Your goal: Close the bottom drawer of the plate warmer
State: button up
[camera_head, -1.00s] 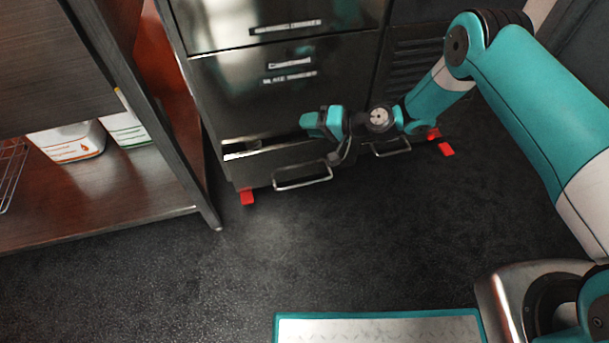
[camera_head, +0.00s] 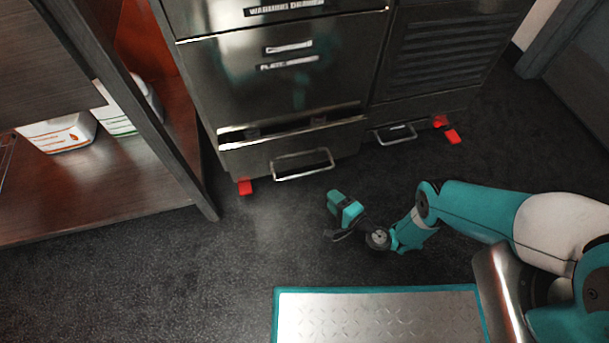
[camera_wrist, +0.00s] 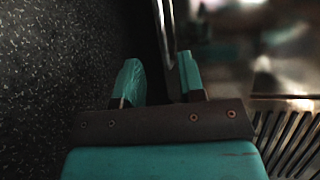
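The plate warmer (camera_head: 270,85) is a dark glossy steel cabinet at the top of the head view. Its bottom drawer (camera_head: 240,160) stands partly out, with a dark gap showing behind its bright top edge. The drawer's bar handle (camera_head: 302,163) is on its front and free of my gripper. My gripper (camera_head: 336,218) is low over the floor, in front of the drawer and below the handle in the picture. In the wrist view my gripper (camera_wrist: 160,74) has its two teal fingers apart. A thin metal bar or edge shows beyond the fingertips; I cannot tell which part it is.
A wooden shelf unit (camera_head: 110,200) with white containers (camera_head: 58,133) stands close at the left. A vented panel (camera_head: 450,50) and a smaller handle (camera_head: 396,135) are to the right of the drawer. Red feet sit under the cabinet. Dark floor (camera_head: 130,275) is clear at lower left.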

aim_at(306, 174)
jog(key=b+x, duration=1.4)
jog(key=b, duration=0.3)
jog(key=shift+w+a, duration=0.15)
jog(key=shift+w, duration=0.1)
jog(key=shift+c, duration=0.4)
grip_shut()
